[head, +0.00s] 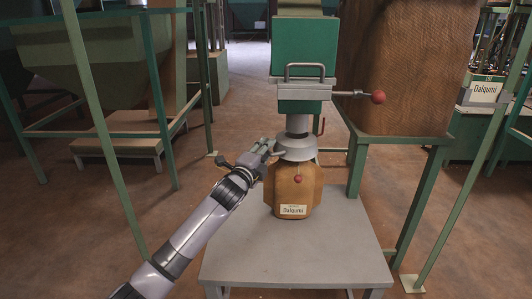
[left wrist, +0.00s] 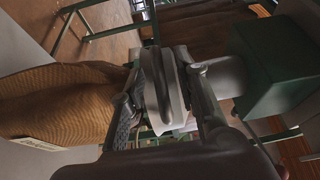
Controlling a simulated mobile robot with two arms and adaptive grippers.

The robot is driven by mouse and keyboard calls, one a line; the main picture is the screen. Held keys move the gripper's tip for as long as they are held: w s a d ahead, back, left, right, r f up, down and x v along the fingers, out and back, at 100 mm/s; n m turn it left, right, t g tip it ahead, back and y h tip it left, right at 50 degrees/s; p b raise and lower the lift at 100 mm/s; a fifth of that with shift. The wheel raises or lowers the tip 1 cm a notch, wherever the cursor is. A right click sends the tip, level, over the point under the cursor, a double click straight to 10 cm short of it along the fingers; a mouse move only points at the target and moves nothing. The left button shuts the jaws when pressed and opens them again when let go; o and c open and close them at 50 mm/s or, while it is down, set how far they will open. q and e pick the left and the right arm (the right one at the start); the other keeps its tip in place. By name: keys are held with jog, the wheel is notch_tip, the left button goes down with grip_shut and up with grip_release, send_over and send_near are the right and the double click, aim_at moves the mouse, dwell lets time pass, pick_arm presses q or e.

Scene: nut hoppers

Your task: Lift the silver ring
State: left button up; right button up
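The silver ring (head: 298,149) is a grey collar flaring at its lower edge. It sits on the neck of a tan sack (head: 293,190), under the spout of the green hopper. My left gripper (head: 267,147) reaches its left side in the head view. In the left wrist view the ring (left wrist: 172,90) lies between the two spread fingers of my left gripper (left wrist: 163,100), one finger on the sack side and one on the hopper side. Firm contact with the ring cannot be made out. My right gripper is not in view.
The sack stands on a grey table (head: 330,250). Above is the green hopper (head: 305,65) with a metal handle and a lever ending in a red knob (head: 378,97). Another red knob (head: 298,179) hangs before the sack. Green frame posts stand on both sides.

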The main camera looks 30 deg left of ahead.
pick_arm(q)
jog(key=shift+w, duration=0.1)
jog(key=shift+c, duration=0.3)
grip_shut()
dwell(0.6)
